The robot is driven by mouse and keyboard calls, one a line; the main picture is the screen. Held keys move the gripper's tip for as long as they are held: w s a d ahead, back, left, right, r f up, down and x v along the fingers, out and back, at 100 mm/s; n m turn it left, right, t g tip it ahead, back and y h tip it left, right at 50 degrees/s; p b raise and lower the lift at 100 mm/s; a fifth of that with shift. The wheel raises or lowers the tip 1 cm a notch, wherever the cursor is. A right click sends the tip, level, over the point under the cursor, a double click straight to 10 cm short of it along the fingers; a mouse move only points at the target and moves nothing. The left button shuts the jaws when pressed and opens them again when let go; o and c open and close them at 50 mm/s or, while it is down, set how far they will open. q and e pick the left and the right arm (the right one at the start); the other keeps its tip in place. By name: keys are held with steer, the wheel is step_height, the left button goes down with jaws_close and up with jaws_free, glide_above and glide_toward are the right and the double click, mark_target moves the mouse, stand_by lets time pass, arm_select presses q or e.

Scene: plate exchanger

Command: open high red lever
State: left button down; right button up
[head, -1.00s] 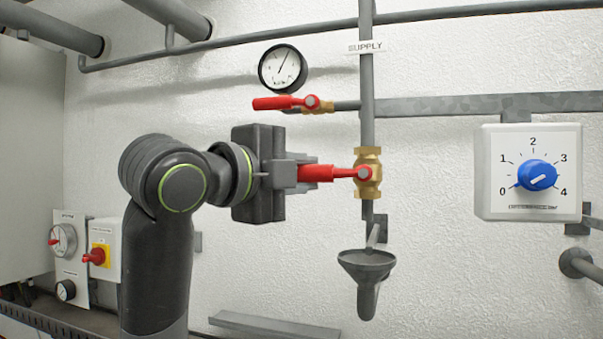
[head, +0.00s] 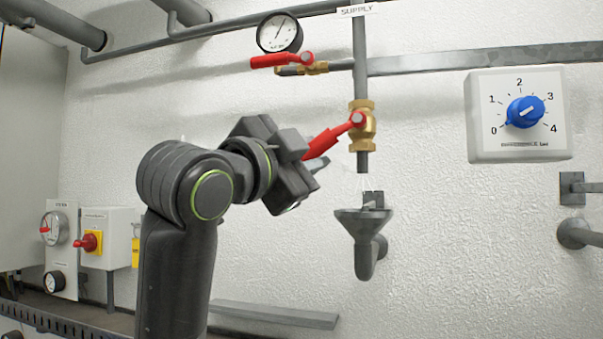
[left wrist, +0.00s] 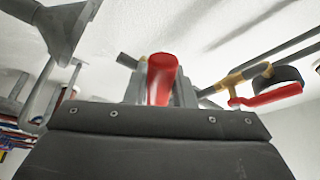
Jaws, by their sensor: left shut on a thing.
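Two red levers show in the head view. The lower one (head: 333,138) sits on a brass valve (head: 362,125) on the vertical supply pipe and slants down to the left from its pivot. My left gripper (head: 310,163) is shut on this lever's outer end. In the left wrist view the red lever (left wrist: 162,78) stands between the fingers, which are partly hidden by the gripper body. The upper red lever (head: 282,60), below the gauge, lies nearly level and untouched; it also shows in the left wrist view (left wrist: 268,96). My right gripper is not in view.
A dark funnel (head: 362,225) hangs below the pipe's open end, with faint streaks between them. A round gauge (head: 279,33) is above the upper lever. A white box with a blue knob (head: 525,112) is at the right. A red-yellow switch (head: 90,242) is at the left.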

arm_select(q)
steer(key=shift+s+d+f+n+t+y+b, duration=0.15)
steer(key=shift+d+f+n+t+y+b, duration=0.35)
steer(key=shift+n+b, duration=0.65)
steer(key=shift+s+d+f+n+t+y+b, duration=0.25)
steer(key=shift+d+f+n+t+b, duration=0.35)
steer(key=shift+n, duration=0.9)
steer(key=shift+s+d+f+n+t+y+b, duration=0.1)
steer(key=shift+d+f+n+t+y+b, duration=0.4)
steer(key=shift+n+b, duration=0.65)
steer(key=shift+d+n, duration=0.1)
steer(key=shift+n, duration=0.3)
steer(key=c, duration=1.2)
jaws_free()
steer(key=shift+r, duration=0.1)
steer(key=shift+s, duration=0.1)
